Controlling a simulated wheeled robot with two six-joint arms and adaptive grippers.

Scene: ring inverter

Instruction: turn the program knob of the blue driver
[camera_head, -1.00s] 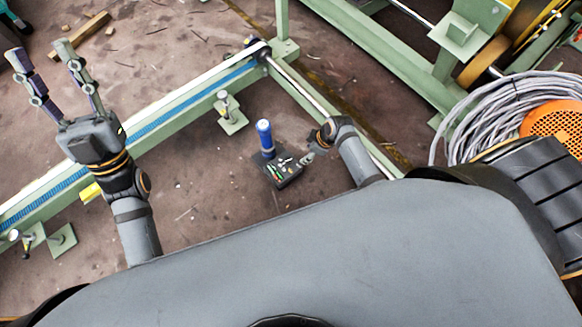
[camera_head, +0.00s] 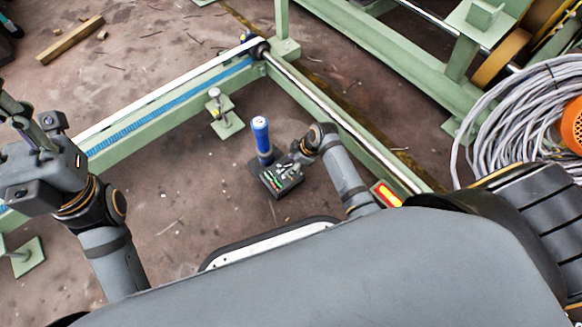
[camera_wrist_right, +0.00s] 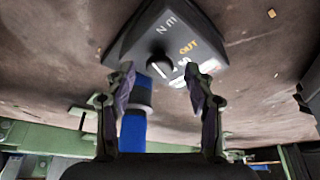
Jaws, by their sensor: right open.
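The blue driver (camera_head: 262,138) stands on the floor, with an upright blue handle and a dark box-like body. Its body (camera_head: 277,182) has small coloured marks. In the right wrist view its dark face (camera_wrist_right: 176,35) shows the lettering N, E and OUT and a round black knob (camera_wrist_right: 158,58). The blue handle (camera_wrist_right: 132,130) shows behind the left finger. My right gripper (camera_wrist_right: 160,74) is open, its fingertips on either side of the knob; contact cannot be told. In the head view it reaches the body from the right (camera_head: 290,164).
A green frame with a blue strip (camera_head: 170,108) runs behind the driver. A metal rod (camera_head: 320,100) lies to the right. A green footed post (camera_head: 222,115) stands behind the driver. Grey cable coils (camera_head: 490,135) lie at the right. Floor left of the driver is clear.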

